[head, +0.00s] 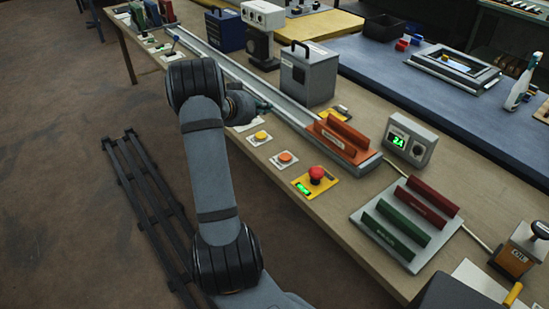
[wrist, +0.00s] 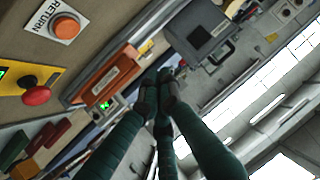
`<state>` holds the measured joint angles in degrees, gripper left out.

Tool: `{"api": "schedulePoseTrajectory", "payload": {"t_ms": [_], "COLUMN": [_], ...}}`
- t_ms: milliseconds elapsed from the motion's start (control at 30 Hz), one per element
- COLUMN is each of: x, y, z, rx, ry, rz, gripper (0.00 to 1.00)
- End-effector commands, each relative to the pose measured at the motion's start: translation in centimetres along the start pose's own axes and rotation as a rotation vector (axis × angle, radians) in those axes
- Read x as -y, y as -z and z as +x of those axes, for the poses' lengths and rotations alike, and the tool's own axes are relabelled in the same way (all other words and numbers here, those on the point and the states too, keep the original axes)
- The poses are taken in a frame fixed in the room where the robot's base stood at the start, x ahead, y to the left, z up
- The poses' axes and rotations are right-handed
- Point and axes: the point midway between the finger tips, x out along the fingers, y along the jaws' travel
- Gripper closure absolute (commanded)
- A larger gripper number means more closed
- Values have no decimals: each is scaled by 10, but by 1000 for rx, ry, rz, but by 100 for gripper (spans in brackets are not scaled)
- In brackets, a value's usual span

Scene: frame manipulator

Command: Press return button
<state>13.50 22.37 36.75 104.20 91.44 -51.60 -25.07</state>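The return button is an orange dome on a white plate (wrist: 66,27), with "RETURN" lettering, at the upper left of the wrist view. In the head view the matching orange button (head: 285,157) sits near the table's front edge, between a yellow button and a red mushroom button. My gripper (wrist: 162,80) has dark green fingers whose tips come together with nothing visible between them. In the head view my gripper (head: 262,104) is partly hidden by my arm. It is beyond and left of the orange button, near the rail, and apart from the button.
A red mushroom button (head: 316,174) on a yellow plate and a yellow button (head: 261,136) flank the orange one. Behind are a long metal rail (head: 225,60), an orange block (head: 342,138), a grey box (head: 308,72) and a display reading 24 (head: 409,141).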

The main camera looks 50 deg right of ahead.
Motion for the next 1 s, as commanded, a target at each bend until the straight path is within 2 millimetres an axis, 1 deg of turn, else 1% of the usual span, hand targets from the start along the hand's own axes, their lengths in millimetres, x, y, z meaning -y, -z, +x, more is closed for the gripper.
{"api": "schedulePoseTrajectory", "payload": {"t_ms": [167,267,333,367,467,500,567,600,667,700,800,900,1000], "x": [0,-4,-8,-10,-20,-25,-32,-36,-42,-47,-56,-63,-68], "y": [0,0,-2,-2,-6,-9,-13,-15,-19,-21,-27,-32,-35], "z": [0,3,6,7,13,16,19,22,25,27,30,33,34], "rx": [3,15,32,41,71,83,95,99,102,100,87,66,46], "ry": [0,-8,-18,-24,-59,-79,-112,-137,-176,-202,-265,-318,-354], "rz": [19,122,264,342,662,808,1032,1179,1392,1525,1821,2045,2195], "gripper": [100,100,100,100,100,100,100,100,100,100,100,100,100]}}
